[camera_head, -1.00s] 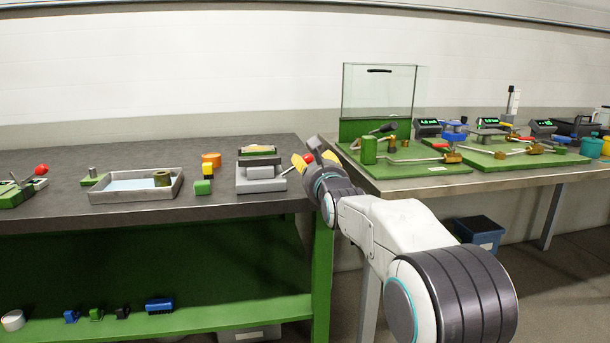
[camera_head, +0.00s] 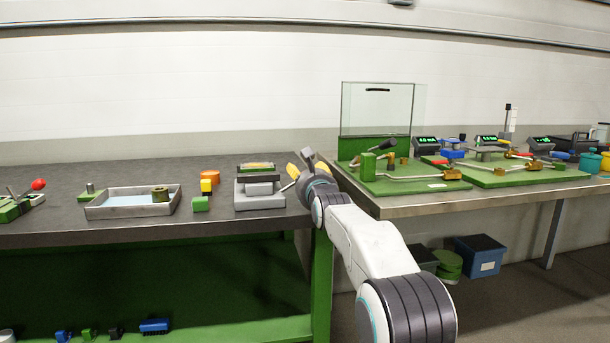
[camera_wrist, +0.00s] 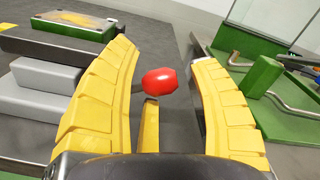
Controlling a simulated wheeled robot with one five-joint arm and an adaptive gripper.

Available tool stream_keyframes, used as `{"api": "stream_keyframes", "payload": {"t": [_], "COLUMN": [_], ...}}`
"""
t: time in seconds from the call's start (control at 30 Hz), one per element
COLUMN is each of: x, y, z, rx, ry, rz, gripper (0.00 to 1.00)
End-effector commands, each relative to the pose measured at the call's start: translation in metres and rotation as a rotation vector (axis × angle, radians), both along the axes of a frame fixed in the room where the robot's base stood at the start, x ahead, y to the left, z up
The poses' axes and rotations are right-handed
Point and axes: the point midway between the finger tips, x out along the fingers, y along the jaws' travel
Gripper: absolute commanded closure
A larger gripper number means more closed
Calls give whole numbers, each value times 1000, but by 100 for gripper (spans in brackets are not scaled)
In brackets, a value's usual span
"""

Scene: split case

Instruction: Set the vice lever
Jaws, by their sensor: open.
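The vice (camera_head: 258,188) stands at the right end of the dark bench, with grey blocks and a green-framed yellow piece on top. Its grey body also shows at the left of the wrist view (camera_wrist: 45,85). The lever's red knob (camera_wrist: 159,81) shows in the wrist view between the two yellow fingers of my gripper (camera_wrist: 168,75). The fingers are open, with gaps on both sides of the knob. In the head view my gripper (camera_head: 300,168) is just right of the vice and hides the knob; part of the lever shows at the vice's right side.
A metal tray (camera_head: 130,208) and coloured blocks (camera_head: 205,188) lie left of the vice. A second bench on the right holds green boards (camera_head: 385,185) with pipe fittings and a clear screen (camera_head: 377,105). A narrow gap separates the benches.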

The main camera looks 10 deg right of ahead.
Motion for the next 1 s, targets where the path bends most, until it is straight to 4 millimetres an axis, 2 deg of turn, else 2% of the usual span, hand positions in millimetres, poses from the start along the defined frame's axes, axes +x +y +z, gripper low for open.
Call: {"api": "stream_keyframes", "payload": {"t": [0.2, 0.6, 0.63, 1.0], "x": [8, 10, 10, 10], "y": [0, 0, 0, 0], "z": [0, -1, 0, 0], "rx": [0, 0, 0, 0], "ry": [0, 0, 0, 0], "rz": [0, 0, 0, 0], "gripper": [44, 44, 42, 75]}}
